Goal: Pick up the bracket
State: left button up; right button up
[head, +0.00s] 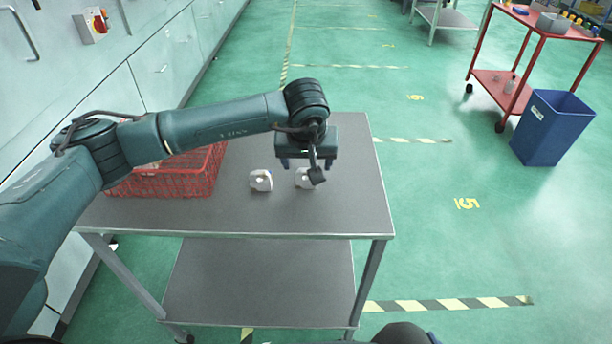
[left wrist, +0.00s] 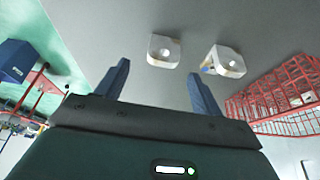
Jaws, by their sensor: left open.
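Two small pale metal castings stand a little apart on the grey table top (head: 230,215); I cannot tell which one the task calls the bracket. The left casting (head: 261,180) is nearer the basket, and it also shows in the left wrist view (left wrist: 225,61). The right casting (head: 302,180) is partly hidden by my left gripper (head: 306,165) and shows whole in the left wrist view (left wrist: 163,50). My left gripper is open and empty above the table, pointing down, with the right casting just beyond its fingertips (left wrist: 159,70). My right gripper is not in view.
A red wire basket (head: 170,185) stands at the table's left, beside the castings; it holds something in the left wrist view (left wrist: 300,100). The table's right side is clear. A blue bin (head: 553,128) and a red trolley (head: 540,30) stand on the floor further right.

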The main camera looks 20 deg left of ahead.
aim_at(305, 175)
pick_arm(q)
jog(key=f, duration=0.3)
jog(key=f+p, duration=0.1)
jog(key=shift+w+a+f, duration=0.15)
jog(key=shift+a+f, duration=0.1)
jog(key=shift+w+f, duration=0.2)
jog(key=shift+f, duration=0.25)
jog(key=shift+r, duration=0.1)
jog(key=c, duration=1.1)
